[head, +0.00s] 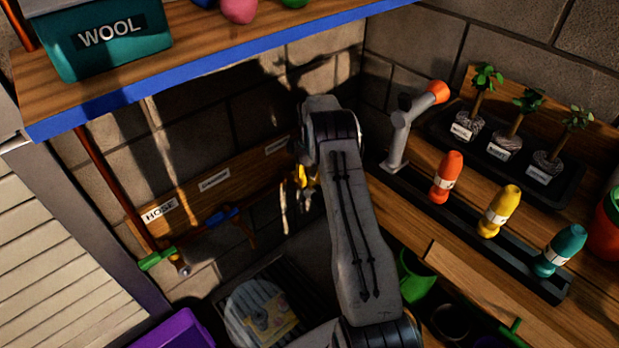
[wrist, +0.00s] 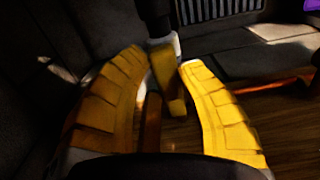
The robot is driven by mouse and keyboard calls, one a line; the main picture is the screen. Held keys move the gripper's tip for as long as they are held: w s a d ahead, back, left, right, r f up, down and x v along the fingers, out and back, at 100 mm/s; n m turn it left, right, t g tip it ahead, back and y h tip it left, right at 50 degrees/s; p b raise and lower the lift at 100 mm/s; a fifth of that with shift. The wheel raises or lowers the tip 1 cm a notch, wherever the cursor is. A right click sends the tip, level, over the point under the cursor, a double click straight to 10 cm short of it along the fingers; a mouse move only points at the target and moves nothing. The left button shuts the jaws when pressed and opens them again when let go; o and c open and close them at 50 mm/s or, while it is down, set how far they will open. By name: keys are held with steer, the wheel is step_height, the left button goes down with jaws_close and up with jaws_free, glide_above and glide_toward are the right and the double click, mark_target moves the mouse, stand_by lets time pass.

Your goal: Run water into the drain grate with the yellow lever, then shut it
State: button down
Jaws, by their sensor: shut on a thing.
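The yellow lever (wrist: 167,72) shows in the wrist view between the two yellow fingers of my gripper (wrist: 163,60), by a white collar and a dark pipe. My gripper is shut on it. In the head view my gripper (head: 302,178) is at the right end of the wooden tap board, and my arm hides much of the lever there. The drain grate (wrist: 215,9) shows as pale slats at the top of the wrist view. I cannot tell whether water is running; a pale streak below the gripper in the head view may be sunlight.
Left along the board are a blue lever (head: 221,216) and a green lever (head: 157,259) under labels. A wooden shelf (head: 210,62) hangs above. At right, a bench rack (head: 468,228) holds several coloured bottles. A purple container (head: 178,330) stands below left.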

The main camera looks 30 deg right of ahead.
steer(key=shift+f, duration=0.1)
steer(key=c, duration=0.8)
jaws_free()
step_height(320, 180, up, 12)
steer(key=shift+r, duration=0.1)
stand_by(0.5)
